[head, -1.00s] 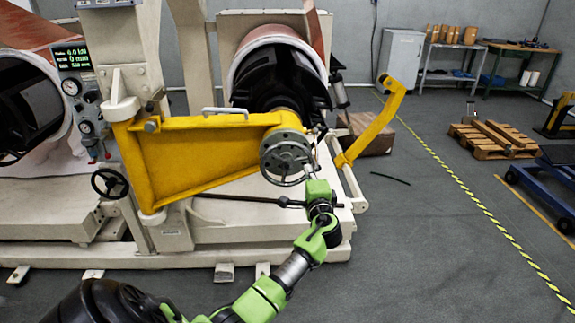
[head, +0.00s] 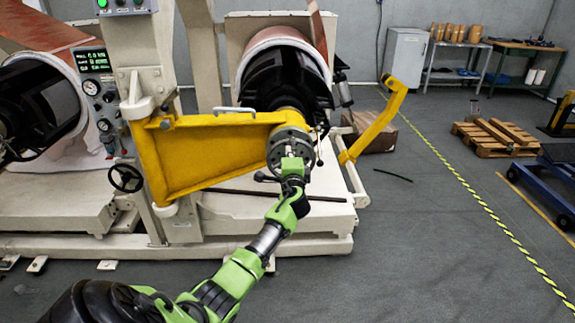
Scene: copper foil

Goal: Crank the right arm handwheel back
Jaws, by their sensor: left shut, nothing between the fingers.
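The right arm handwheel (head: 276,149) is a grey round wheel at the right end of the yellow swing arm (head: 190,158), in front of the dark roll core. My left gripper (head: 290,150) is in front of the wheel, over its face. It is shut with nothing held between the fingers. The gripper and its green wrist hide the lower middle of the wheel. I cannot tell whether the fingertips touch the rim or a spoke. My right gripper is not in view.
A small black handwheel (head: 126,178) is on the machine at left, below a control panel (head: 93,78). A yellow bent arm (head: 374,130) stands out right of the wheel. A pallet (head: 495,137) and blue cart (head: 545,180) are farther right. The floor between is mostly clear.

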